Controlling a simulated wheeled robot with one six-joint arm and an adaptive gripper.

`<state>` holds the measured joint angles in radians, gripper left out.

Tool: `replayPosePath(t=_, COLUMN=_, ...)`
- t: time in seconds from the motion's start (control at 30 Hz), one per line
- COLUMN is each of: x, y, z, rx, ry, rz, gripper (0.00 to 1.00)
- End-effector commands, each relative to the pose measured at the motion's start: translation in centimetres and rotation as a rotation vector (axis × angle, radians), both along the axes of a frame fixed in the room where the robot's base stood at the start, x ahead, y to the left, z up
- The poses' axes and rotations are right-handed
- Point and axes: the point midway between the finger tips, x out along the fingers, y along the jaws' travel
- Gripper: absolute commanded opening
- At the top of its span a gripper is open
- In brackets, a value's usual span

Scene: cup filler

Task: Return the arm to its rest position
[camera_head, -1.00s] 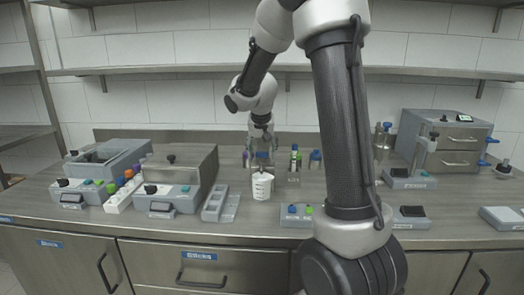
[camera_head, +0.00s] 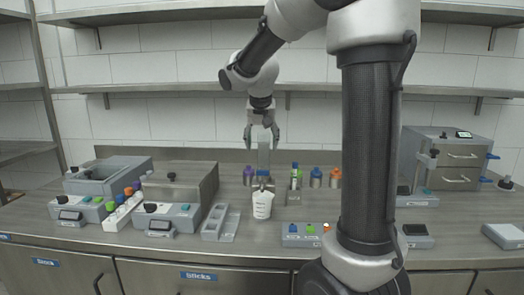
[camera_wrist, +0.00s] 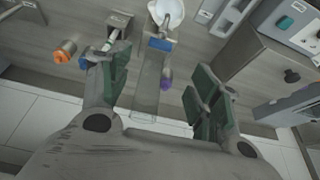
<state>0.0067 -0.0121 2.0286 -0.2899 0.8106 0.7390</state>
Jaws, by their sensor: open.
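My gripper (camera_head: 264,136) is open and empty, held above the bench near the back wall and pointing down. In the wrist view its two green-padded fingers (camera_wrist: 158,92) stand wide apart with nothing between them at the tips. Below it on the bench stands a white cup (camera_head: 262,204) with dark markings, upright and apart from the fingers. The cup also shows at the top of the wrist view (camera_wrist: 167,12). A narrow upright column (camera_head: 264,158) stands just behind the cup, below my gripper.
Bottles with blue and orange caps (camera_head: 315,177) stand right of the cup. Grey devices (camera_head: 175,190) and a rack of colored caps (camera_head: 122,210) fill the left. A drawer unit (camera_head: 452,158) stands at the right. Shelves (camera_head: 180,98) run along the wall above.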

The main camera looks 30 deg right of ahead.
Motion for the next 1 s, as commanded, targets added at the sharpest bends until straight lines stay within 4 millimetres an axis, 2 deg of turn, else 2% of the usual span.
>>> replayPosePath(t=0.5, x=0.0, y=0.0, z=0.1, rx=-0.001, ry=0.0, rz=0.002, gripper=0.62)
replayPosePath(t=0.67, x=-0.4, y=0.1, z=-0.1, rx=-0.027, ry=0.037, rz=0.09, gripper=0.62)
replayPosePath(t=0.77, x=-3.0, y=0.6, z=-2.6, rx=-0.031, ry=0.134, rz=0.202, gripper=0.62)
replayPosePath(t=0.8, x=-4.8, y=0.9, z=-3.2, rx=-0.027, ry=0.164, rz=0.25, gripper=0.62)
replayPosePath(t=1.0, x=-14.2, y=2.6, z=-3.8, rx=0.001, ry=0.224, rz=0.453, gripper=0.62)
